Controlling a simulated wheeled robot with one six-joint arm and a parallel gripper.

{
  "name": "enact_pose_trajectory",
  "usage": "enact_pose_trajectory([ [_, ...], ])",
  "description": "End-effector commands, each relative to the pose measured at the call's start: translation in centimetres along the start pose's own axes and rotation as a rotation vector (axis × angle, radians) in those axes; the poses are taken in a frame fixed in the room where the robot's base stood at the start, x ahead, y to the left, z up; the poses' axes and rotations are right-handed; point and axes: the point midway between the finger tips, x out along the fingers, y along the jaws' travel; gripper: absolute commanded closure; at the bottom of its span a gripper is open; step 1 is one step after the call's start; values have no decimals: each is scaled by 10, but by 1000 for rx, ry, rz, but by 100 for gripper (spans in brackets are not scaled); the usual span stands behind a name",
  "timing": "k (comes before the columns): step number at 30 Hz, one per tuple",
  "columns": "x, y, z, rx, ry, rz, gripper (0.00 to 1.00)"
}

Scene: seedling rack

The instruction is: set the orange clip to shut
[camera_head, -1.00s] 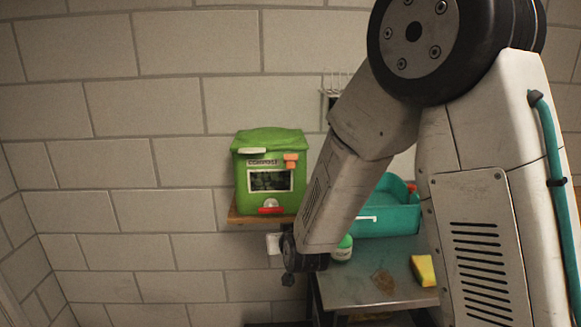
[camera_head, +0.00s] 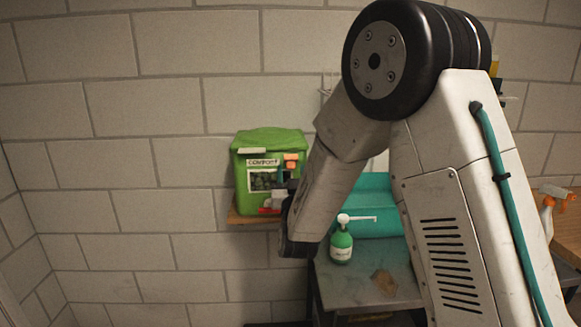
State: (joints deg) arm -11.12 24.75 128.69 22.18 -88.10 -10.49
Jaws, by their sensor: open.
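The orange clip (camera_head: 291,160) is on the upper right of the front of a green compost box (camera_head: 244,190). Whether the clip is shut is too small to tell. My gripper (camera_head: 282,187) is small and dark in front of the box's lower right, just below the clip. It is open, and I see nothing in it. A gap to the clip is hard to judge from this angle. My gripper and wrist hide part of the box's right side and of the red piece (camera_head: 267,211) at its bottom.
The box stands on a wooden wall shelf (camera_head: 244,219). A white and orange spray bottle (camera_head: 549,206) is at the far right. The wall left of the box is clear.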

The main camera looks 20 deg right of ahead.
Motion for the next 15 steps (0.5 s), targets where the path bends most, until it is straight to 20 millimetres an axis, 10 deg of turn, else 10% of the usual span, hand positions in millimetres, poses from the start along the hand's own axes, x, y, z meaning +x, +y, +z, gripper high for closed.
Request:
enact_pose_trajectory([
  [15, 31, 0, 0, -1, -2, 0, 55],
])
